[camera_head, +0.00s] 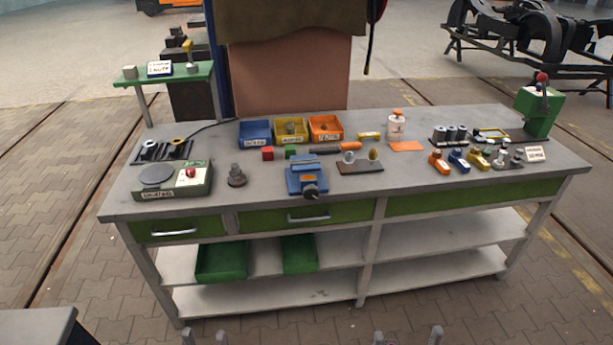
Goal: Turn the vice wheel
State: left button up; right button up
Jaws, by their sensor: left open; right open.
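A blue vice (305,176) stands near the front edge of the grey workbench (365,192), about its middle. Its dark vice wheel (311,192) faces the front, at the bench edge; it is small and its turn angle cannot be told. My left gripper (204,339) shows only as two fingertips at the bottom edge, apart and empty. My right gripper (407,337) shows the same way further right, its fingertips wide apart. Both are well in front of the bench, far from the vice and touching nothing.
A green device (173,182) and a dark stepped part (236,176) stand left of the vice. A small board (360,167) with knobs lies right of it. Blue, yellow and orange bins (326,128) stand behind. Drawer handles (308,217) stick out below the bench top.

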aim_at(310, 193)
jog(key=i+l+u, duration=0.3)
jog(key=i+l, duration=0.45)
